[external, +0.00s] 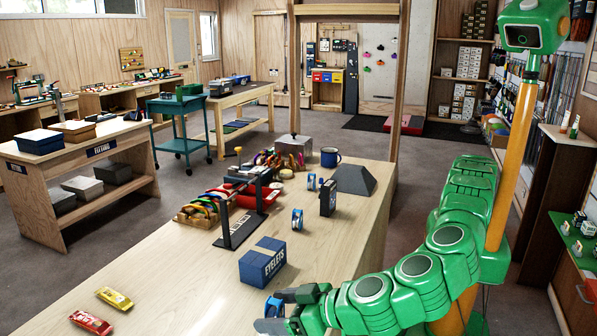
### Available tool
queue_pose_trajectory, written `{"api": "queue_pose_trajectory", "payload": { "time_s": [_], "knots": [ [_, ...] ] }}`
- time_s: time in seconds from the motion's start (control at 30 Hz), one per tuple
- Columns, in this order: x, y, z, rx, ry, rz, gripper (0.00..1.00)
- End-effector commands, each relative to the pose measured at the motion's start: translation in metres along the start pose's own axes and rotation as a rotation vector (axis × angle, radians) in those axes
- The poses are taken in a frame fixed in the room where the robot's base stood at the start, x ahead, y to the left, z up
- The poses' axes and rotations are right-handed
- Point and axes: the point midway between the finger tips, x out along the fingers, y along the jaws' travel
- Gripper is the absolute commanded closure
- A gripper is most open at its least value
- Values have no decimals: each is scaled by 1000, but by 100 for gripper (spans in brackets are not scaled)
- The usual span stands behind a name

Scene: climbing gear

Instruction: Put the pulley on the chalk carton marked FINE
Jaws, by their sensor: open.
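My gripper (272,311) is low over the near right edge of the table, its dark fingers pointing left and apart. A small blue thing (274,307) shows at the fingers; I cannot tell whether it is the pulley or whether the fingers touch it. Two more small blue round things stand farther back, one mid-table (297,219) and one behind it (311,181); either could be a pulley. A dark upright carton (328,199) stands right of them, its marking unreadable. I cannot read FINE on anything here.
A blue box marked EYELETS (262,263) stands left of and beyond my gripper. A black stand (240,210), a dark grey wedge block (356,179) and a blue mug (330,157) are farther back.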

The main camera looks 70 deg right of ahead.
Motion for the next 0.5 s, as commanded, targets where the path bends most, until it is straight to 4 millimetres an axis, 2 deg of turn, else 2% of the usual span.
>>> {"api": "queue_pose_trajectory", "payload": {
  "time_s": [0.3,0.5],
  "knots": [
    [-59,0,-1,0,1,-1,23],
    [-86,0,0,1,0,-1,23]
  ]
}}
